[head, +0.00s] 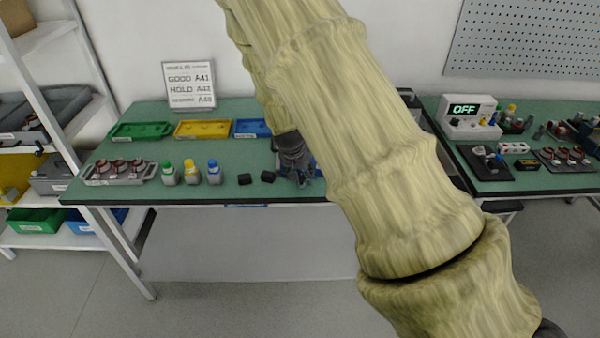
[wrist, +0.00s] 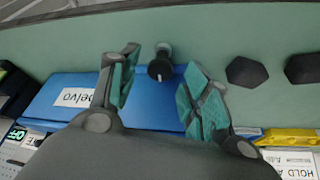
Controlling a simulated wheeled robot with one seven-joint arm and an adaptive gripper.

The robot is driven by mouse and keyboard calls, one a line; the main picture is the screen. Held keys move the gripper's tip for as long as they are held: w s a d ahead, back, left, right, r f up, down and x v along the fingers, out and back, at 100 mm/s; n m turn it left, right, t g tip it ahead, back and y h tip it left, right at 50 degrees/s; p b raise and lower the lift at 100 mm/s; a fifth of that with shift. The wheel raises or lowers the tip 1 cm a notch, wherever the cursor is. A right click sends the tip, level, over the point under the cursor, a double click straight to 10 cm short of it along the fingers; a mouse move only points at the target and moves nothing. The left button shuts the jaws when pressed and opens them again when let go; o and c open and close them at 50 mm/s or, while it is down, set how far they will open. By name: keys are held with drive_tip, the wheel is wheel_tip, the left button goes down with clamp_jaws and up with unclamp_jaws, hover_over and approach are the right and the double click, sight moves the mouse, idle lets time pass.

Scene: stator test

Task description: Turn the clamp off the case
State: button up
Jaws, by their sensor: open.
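My gripper (head: 295,180) is over the green table, largely hidden behind my arm in the head view. In the wrist view my gripper (wrist: 158,95) is open, with teal pads on either side of a small black knob (wrist: 160,71) on a grey metal stem, perhaps the clamp. The knob lies between the fingers with a gap on each side, and no contact shows. A blue surface with a white label (wrist: 75,97) lies behind the fingers. I cannot tell whether it is the case or a tray.
Two black blocks (head: 267,177) sit left of my gripper on the green table (head: 225,192), with several coloured-cap bottles (head: 190,172) further left. Green (head: 140,130), yellow (head: 203,129) and blue (head: 250,128) trays stand behind. A second table at right holds an OFF display box (head: 468,117).

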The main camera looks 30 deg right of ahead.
drive_tip(key=shift+f, duration=0.3)
drive_tip(key=c, duration=1)
drive_tip(key=shift+c, duration=0.2)
